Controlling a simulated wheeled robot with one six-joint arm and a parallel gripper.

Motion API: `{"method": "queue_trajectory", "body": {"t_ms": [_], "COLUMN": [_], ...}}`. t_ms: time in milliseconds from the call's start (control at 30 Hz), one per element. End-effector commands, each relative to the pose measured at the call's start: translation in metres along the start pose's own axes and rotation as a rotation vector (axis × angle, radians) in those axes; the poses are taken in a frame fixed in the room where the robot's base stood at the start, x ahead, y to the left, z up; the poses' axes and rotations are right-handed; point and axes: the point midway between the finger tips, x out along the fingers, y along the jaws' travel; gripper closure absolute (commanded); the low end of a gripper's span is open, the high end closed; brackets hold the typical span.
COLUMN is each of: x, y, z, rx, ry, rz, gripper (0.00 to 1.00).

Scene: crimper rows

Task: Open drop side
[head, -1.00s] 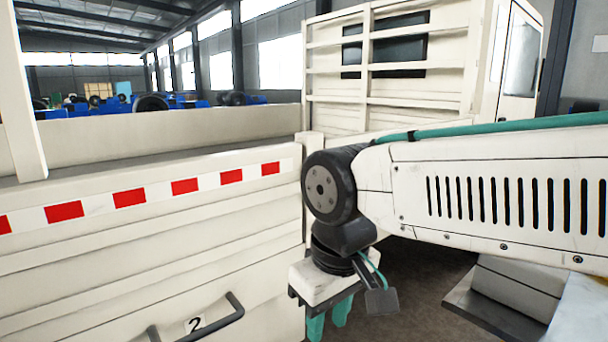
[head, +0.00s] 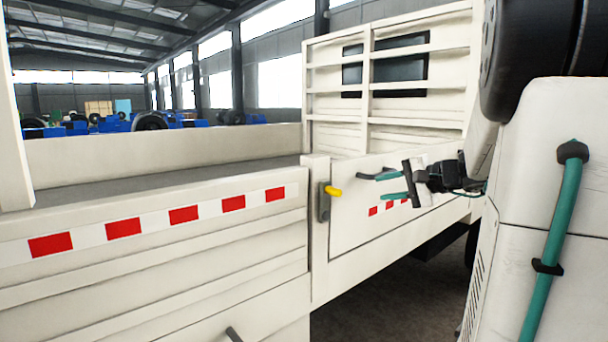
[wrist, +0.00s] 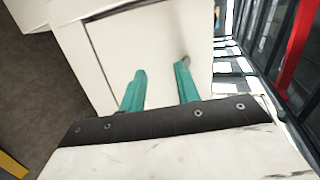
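The near drop side (head: 150,260) is a cream ribbed panel with a red-and-white strip, and it stands upright. A post (head: 316,240) separates it from a second upright cream panel (head: 350,225) farther right. A latch with a yellow-tipped lever (head: 334,191) sits on a grey plate at the post. My gripper (head: 370,187) is to the right of the latch, in front of the second panel, with its teal fingers pointing left. In the wrist view the fingers (wrist: 161,70) are spread, with only cream panel surface seen between them. The latch cannot be made out there.
A dark bar handle (head: 233,334) shows low on the near panel. The slatted headboard (head: 400,115) stands behind the truck bed (head: 100,178). My arm covers the right side of the head view. Dark floor (head: 375,310) is open below the second panel.

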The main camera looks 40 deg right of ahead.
Motion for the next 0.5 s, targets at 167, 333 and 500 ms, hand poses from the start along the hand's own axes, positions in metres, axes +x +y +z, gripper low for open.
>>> {"method": "queue_trajectory", "body": {"t_ms": [167,333,500], "x": [-0.024,-0.010,0.018], "y": [-0.012,-0.017,-0.021], "z": [-0.054,-0.062,-0.065], "rx": [0.035,0.039,0.038], "ry": [0.128,0.143,0.139], "rz": [-0.125,-0.145,-0.144], "gripper": [0.68,0.68,0.68]}}
